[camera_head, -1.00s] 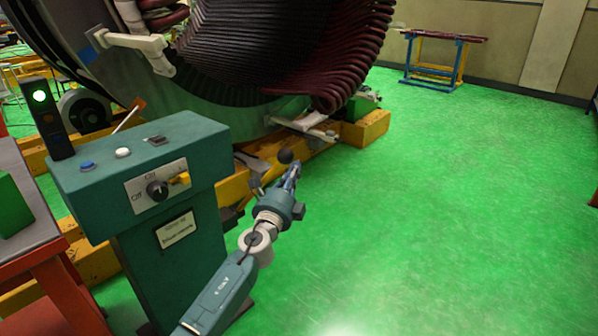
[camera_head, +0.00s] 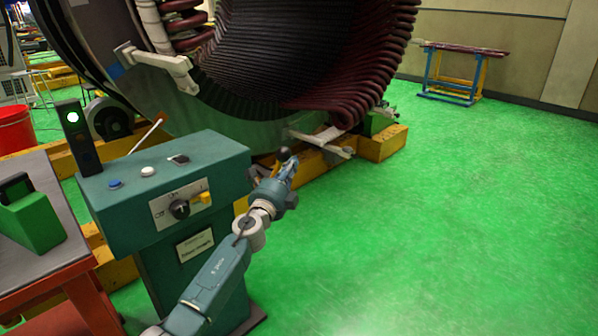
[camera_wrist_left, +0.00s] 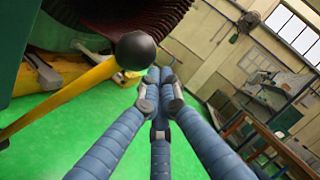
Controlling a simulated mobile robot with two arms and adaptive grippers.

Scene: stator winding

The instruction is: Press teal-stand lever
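The teal stand (camera_head: 165,190) carries a control panel with a knob and buttons. A lever with a black ball knob (camera_head: 284,154) shows at its right side. In the left wrist view the ball (camera_wrist_left: 135,50) tops a yellow rod (camera_wrist_left: 60,100) running down to the left. My left gripper (camera_head: 291,166) is beside the knob, to its right in the head view. In the left wrist view its blue fingers (camera_wrist_left: 158,78) come together at the tips with nothing between them. The tips appear very close to the ball; I cannot tell whether they touch. My right gripper is out of view.
The large stator (camera_head: 270,60) stands behind the stand on yellow supports (camera_head: 383,143). A table with a green block (camera_head: 35,218) is at the left, beside a signal light (camera_head: 74,135). Green floor (camera_head: 450,220) to the right is clear, with a blue-yellow trestle (camera_head: 452,75) far back.

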